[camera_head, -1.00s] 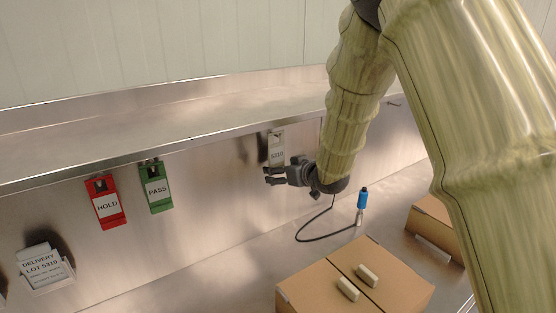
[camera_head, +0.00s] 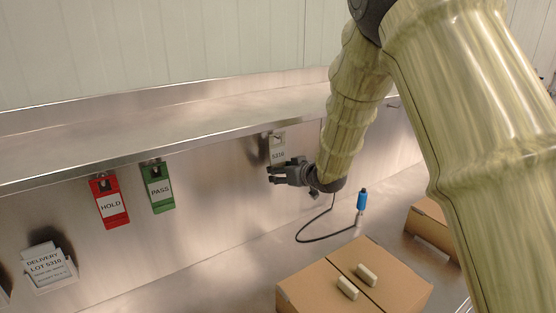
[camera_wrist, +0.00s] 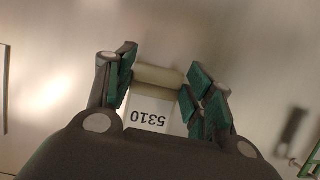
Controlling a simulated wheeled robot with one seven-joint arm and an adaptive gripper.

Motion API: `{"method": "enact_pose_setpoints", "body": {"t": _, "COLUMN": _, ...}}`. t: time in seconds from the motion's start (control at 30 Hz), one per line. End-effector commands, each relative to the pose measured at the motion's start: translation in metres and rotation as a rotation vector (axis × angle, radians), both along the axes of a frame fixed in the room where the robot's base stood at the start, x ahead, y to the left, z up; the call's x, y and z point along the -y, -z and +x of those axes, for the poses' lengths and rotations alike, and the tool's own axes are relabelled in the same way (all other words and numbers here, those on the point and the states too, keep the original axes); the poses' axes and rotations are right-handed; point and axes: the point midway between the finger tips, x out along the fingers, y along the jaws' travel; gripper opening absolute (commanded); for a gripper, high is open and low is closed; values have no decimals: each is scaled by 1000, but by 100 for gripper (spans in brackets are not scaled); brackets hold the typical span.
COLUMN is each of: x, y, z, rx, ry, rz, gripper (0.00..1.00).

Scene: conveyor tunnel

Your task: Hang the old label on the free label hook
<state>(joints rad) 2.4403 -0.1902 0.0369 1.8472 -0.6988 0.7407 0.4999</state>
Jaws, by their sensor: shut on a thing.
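A pale label marked 5310 (camera_head: 278,153) stands in front of the steel back wall, just below the shelf edge. My gripper (camera_head: 272,175) is at its lower end. In the wrist view the label (camera_wrist: 148,119) sits between the two fingers of my gripper (camera_wrist: 158,92), with its number upside down and a thick pale edge beyond. The fingers are shut on its sides. A dark shape shows by the label's top in the head view; I cannot tell whether it is a hook or shadow, or whether the label touches it.
A red HOLD tag (camera_head: 110,206) and a green PASS tag (camera_head: 158,188) hang to the left. A holder of DELIVERY LOT 5310 cards (camera_head: 48,266) is at lower left. A blue corded tool (camera_head: 362,199) stands on the steel surface near cardboard boxes (camera_head: 355,290).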

Motion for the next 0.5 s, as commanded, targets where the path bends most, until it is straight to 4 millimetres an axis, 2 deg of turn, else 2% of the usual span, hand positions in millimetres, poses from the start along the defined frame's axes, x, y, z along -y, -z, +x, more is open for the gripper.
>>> {"method": "enact_pose_setpoints", "body": {"t": 0.13, "x": 0, "y": -7, "z": 0, "rx": 1, "ry": 0, "rz": 1, "gripper": 10}}
{"method": "enact_pose_setpoints", "body": {"t": 0.4, "x": 0, "y": -6, "z": 0, "rx": 1, "ry": 0, "rz": 0, "gripper": 10}}
{"method": "enact_pose_setpoints", "body": {"t": 0.43, "x": 0, "y": -7, "z": 0, "rx": 1, "ry": 0, "rz": 1, "gripper": 56}}
{"method": "enact_pose_setpoints", "body": {"t": 0.5, "x": 0, "y": -7, "z": 0, "rx": 1, "ry": 0, "rz": 1, "gripper": 69}}
